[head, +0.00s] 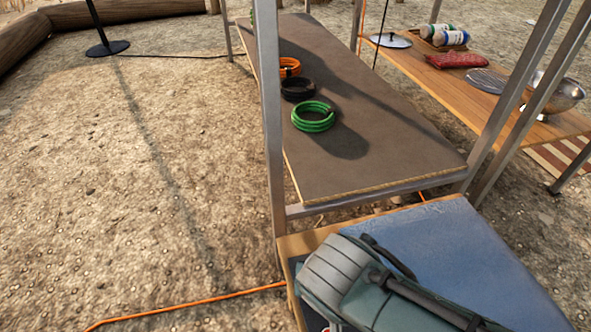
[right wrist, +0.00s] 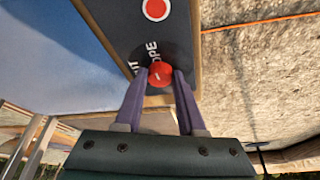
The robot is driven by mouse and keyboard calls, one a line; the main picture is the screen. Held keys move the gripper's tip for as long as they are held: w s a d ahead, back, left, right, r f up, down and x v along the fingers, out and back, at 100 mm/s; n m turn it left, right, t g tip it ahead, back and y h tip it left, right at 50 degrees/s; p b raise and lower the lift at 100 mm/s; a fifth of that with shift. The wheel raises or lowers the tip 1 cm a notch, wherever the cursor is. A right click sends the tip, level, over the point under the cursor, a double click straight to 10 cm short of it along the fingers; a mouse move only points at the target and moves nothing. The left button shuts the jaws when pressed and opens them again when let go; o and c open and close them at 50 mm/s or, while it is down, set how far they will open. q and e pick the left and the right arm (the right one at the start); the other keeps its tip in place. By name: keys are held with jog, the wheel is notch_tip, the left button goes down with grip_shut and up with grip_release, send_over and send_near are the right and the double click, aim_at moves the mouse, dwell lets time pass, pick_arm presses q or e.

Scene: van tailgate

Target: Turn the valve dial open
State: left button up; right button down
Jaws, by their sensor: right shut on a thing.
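The valve dial (right wrist: 161,75) is a small red round knob with a short white mark, on a dark panel (right wrist: 125,20) with wooden edges. My right gripper (right wrist: 160,78) is shut on the dial, one purple finger on each side of it. White letters, partly covered, show beside the dial; I can read "OPE". In the head view my right arm covers the dial and most of the panel. My left gripper is in neither view.
A red disc with a white ring (right wrist: 155,9) is on the same panel. A blue surface (head: 445,245) lies beside it. Beyond stands a table with green (head: 313,117), black (head: 298,88) and orange (head: 289,67) coils. An orange cable (head: 190,301) lies on the ground.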

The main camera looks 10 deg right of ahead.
jog(key=c, duration=0.5)
grip_release()
jog(key=p+v, duration=0.9)
jog(key=v, duration=0.1)
jog(key=shift+w, duration=0.1)
